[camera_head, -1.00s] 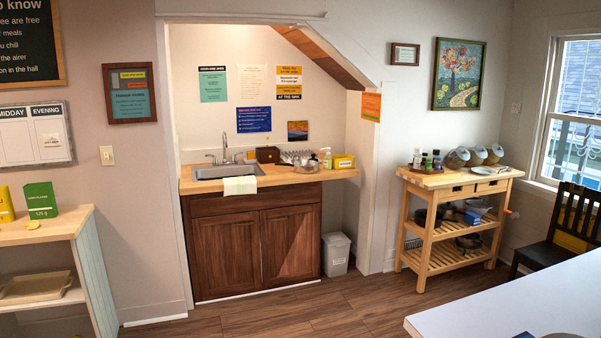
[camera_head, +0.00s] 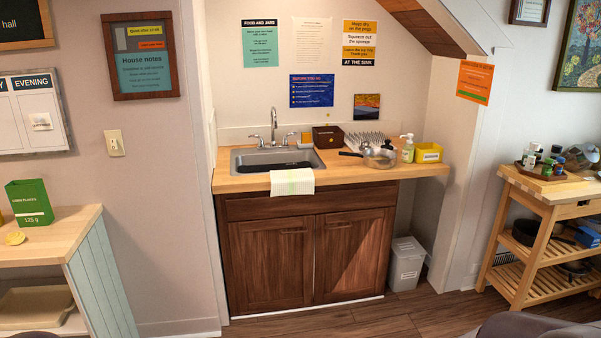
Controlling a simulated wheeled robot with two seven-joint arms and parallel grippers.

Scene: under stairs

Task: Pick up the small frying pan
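A shiny metal pan (camera_head: 380,158) with a dark handle pointing left sits on the wooden counter, right of the sink. A dark round pan or bowl (camera_head: 524,234) sits on the middle shelf of the wooden cart at the right, partly hidden by the cart's frame. I cannot tell for sure which of these is the small frying pan. Neither gripper shows; dark rounded shapes at the bottom edge may be parts of my arms.
The counter (camera_head: 240,182) holds a sink (camera_head: 262,158), a towel (camera_head: 292,182), a dish rack (camera_head: 366,139), a soap bottle (camera_head: 408,150) and a yellow box (camera_head: 428,153). A white bin (camera_head: 406,264) stands right of the cabinet. The floor before the cabinet looks clear.

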